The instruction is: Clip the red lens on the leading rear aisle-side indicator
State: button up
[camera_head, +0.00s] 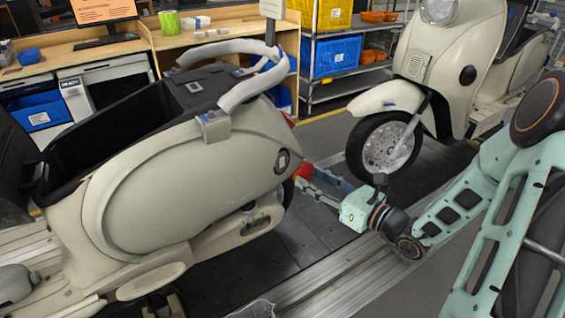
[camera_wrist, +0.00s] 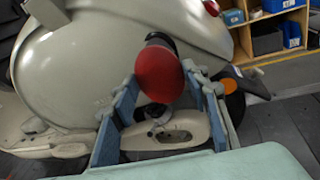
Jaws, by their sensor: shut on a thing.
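The cream scooter (camera_head: 150,190) on the left stands with its rear towards my gripper (camera_head: 307,176). My gripper, also in the wrist view (camera_wrist: 161,80), is shut on the round red lens (camera_wrist: 158,75), which sits between the blue-grey fingertips. The lens also shows in the head view (camera_head: 304,171) close to the scooter's rear side. In the wrist view a dark indicator body (camera_wrist: 160,38) shows just behind the upper edge of the lens. The lens hides most of it, and I cannot tell whether they touch. A red tail light (camera_wrist: 211,7) is at the top.
A second cream scooter (camera_head: 440,70) stands behind, its front wheel (camera_head: 388,145) near my arm. The slat conveyor (camera_head: 320,275) runs underneath. A wooden workbench (camera_head: 215,35) and a shelf with yellow and blue bins (camera_head: 332,57) stand at the back.

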aim_at(282, 162)
jog(key=shift+x, duration=0.9)
dwell(0.5)
jog(key=shift+w+a, duration=0.2)
jog(key=shift+x, duration=0.95)
dwell(0.9)
jog(key=shift+w+a, duration=0.15)
jog(key=shift+w, duration=0.05)
jog(key=shift+x, duration=1)
dwell(0.8)
jog(key=shift+w+a, duration=0.15)
jog(key=shift+a, duration=0.05)
jog(key=shift+w+a, duration=0.25)
jog(key=shift+a, duration=0.05)
dwell(0.6)
jog(key=o, duration=1.2)
